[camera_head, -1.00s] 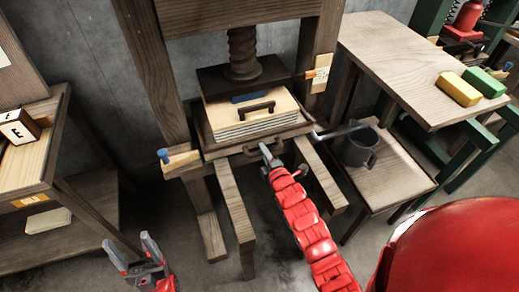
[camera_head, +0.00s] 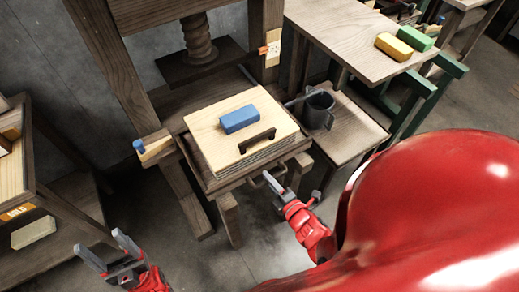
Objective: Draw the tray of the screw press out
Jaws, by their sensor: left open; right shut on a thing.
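The screw press (camera_head: 198,40) stands at the top centre, with its dark plate (camera_head: 205,65) under the screw. Its wooden tray (camera_head: 225,184) sticks out at the front on the rails, clear of the plate for most of its length. On the tray lies a stack with a pale top board (camera_head: 215,128), which has a dark handle and a blue block (camera_head: 239,119) on it. My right gripper (camera_head: 270,181) is shut on the tray's front handle (camera_head: 256,181). My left gripper (camera_head: 107,257) is open and empty at the lower left, apart from the press.
A table (camera_head: 355,42) with yellow and green blocks is at the upper right. A shelf (camera_head: 70,200) stands at the left. The floor before the tray is open.

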